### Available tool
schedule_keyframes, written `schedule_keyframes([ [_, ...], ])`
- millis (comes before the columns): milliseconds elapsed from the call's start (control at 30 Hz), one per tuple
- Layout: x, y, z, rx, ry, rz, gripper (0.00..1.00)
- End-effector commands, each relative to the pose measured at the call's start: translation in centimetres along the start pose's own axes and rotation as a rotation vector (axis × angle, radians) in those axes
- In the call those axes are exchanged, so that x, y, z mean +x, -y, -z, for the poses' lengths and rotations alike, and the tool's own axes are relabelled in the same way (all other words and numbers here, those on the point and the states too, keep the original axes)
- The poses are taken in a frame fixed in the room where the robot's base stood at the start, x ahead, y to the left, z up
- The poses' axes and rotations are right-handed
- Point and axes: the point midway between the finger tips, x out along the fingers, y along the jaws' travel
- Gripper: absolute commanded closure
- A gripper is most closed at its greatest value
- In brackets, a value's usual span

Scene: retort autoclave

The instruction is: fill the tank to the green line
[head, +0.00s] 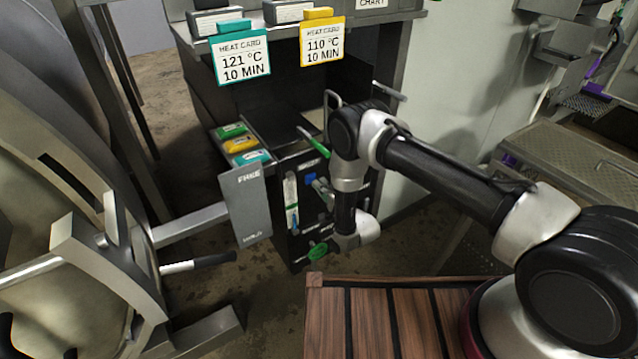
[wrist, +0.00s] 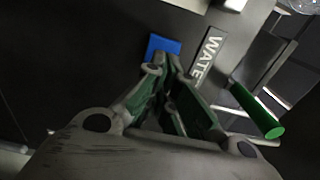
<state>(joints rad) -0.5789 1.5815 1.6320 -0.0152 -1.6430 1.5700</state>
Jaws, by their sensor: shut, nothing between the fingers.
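The dark cabinet (head: 285,240) in the head view carries an upright sight gauge (head: 291,190) with a small green mark (head: 292,207). The liquid level in it is too small to read surely. A blue square button (head: 310,178) sits right of the gauge; it also shows in the wrist view (wrist: 164,44), left of a label (wrist: 208,55) reading "WATE", the rest hidden. My gripper (wrist: 168,64) is shut and empty, its green-padded fingertips right at the button's lower edge; I cannot tell whether they touch it. In the head view my wrist partly covers the panel.
A green-gripped lever (head: 312,140) sticks out above the panel, close right of my fingers in the wrist view (wrist: 258,110). A green round knob (head: 318,251) is low on the cabinet. A grey plate (head: 246,205) stands at left. A slatted wooden top (head: 375,320) lies in front.

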Motion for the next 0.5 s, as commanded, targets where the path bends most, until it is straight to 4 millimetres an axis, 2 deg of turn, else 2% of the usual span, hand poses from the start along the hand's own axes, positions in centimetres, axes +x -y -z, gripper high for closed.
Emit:
schedule_keyframes([
  [200, 1.6, 0.0, 0.0, 0.000, 0.000, 0.000, 1.00],
  [500, 1.7, 0.0, 0.0, 0.000, 0.000, -0.001, 1.00],
])
